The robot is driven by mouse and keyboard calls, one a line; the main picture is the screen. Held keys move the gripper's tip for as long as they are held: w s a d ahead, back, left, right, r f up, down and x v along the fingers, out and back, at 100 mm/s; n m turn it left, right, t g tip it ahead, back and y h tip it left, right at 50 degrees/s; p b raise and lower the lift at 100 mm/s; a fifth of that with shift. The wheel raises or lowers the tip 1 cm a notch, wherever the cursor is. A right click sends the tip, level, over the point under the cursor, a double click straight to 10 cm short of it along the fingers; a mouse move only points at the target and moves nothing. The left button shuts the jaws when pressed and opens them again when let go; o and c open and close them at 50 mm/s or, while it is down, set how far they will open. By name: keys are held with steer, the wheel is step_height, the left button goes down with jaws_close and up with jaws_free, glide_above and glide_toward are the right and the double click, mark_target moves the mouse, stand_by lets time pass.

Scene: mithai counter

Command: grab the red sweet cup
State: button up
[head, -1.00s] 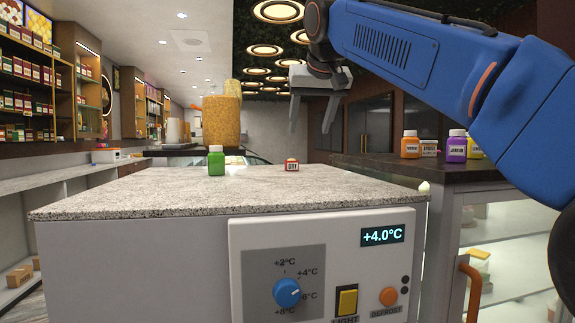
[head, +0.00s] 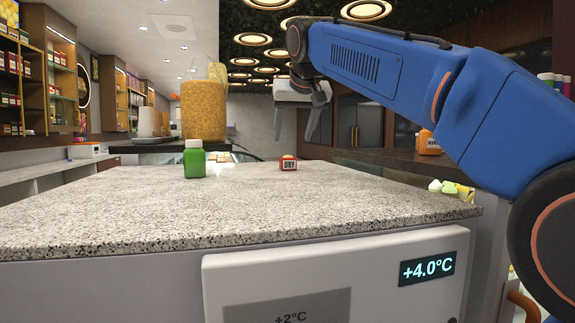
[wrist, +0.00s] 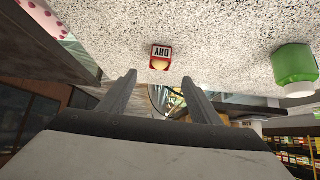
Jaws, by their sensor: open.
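The red sweet cup (head: 288,163) is small, with a white label reading DRY and a pale yellow top. It stands on the speckled stone counter (head: 330,205), right of the green bottle. It also shows in the wrist view (wrist: 160,58), beyond my fingertips and roughly midway between them. My gripper (head: 311,138) is open and empty, with its fingers pointing down. In the head view it hangs above and slightly right of the cup. In the wrist view the two fingers (wrist: 160,76) are spread apart and do not touch the cup.
A green bottle with a white cap (head: 194,159) stands left of the cup. A large jar of orange pieces (head: 205,108) stands on a dark counter behind. An orange bottle (head: 428,143) is on the dark counter at right. The stone around the cup is mostly clear.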

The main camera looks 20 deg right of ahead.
mark_target(288, 158)
steer(key=x, duration=1.1)
steer(key=shift+w+f, duration=0.2)
steer(key=shift+c, duration=0.4)
steer(key=c, duration=1.1)
steer(key=shift+o, duration=0.2)
steer(key=shift+r, duration=0.1)
